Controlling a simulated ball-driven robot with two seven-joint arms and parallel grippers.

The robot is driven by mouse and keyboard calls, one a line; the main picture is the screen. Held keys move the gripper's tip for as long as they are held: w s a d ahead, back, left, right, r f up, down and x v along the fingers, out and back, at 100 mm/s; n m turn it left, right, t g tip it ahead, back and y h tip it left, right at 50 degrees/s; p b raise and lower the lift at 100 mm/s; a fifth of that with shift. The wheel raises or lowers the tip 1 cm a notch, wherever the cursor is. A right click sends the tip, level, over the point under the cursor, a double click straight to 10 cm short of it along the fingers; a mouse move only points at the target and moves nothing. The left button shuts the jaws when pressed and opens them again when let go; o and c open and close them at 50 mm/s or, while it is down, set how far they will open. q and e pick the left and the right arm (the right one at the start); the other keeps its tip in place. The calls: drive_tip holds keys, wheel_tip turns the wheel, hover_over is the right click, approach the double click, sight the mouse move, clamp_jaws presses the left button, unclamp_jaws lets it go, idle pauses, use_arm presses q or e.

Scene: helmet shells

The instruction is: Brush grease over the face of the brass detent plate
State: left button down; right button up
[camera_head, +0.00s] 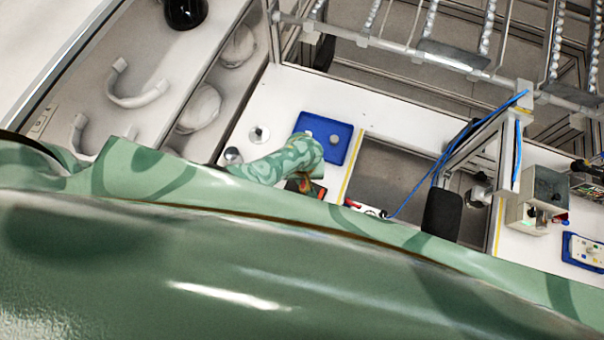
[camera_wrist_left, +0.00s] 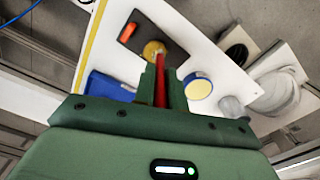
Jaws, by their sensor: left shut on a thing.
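My left gripper (camera_wrist_left: 162,82) is shut on a slim red-handled brush (camera_wrist_left: 161,88) in the left wrist view. A round tin (camera_wrist_left: 198,87) with a yellow rim and pale top, perhaps the grease, stands right of the fingers. In the head view my patterned left arm (camera_head: 285,161) reaches over the worktop, and its fingers and the brass plate cannot be made out. My right gripper does not show.
A blue tray (camera_head: 340,130) lies beside my left arm, also in the left wrist view (camera_wrist_left: 100,90). Pale helmet shells (camera_head: 198,108) lie left. A blue cable (camera_head: 435,168) hangs from a frame right.

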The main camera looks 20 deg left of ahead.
use_arm(q)
drive_tip(key=shift+d, duration=0.75)
drive_tip(key=shift+w+d, duration=0.1)
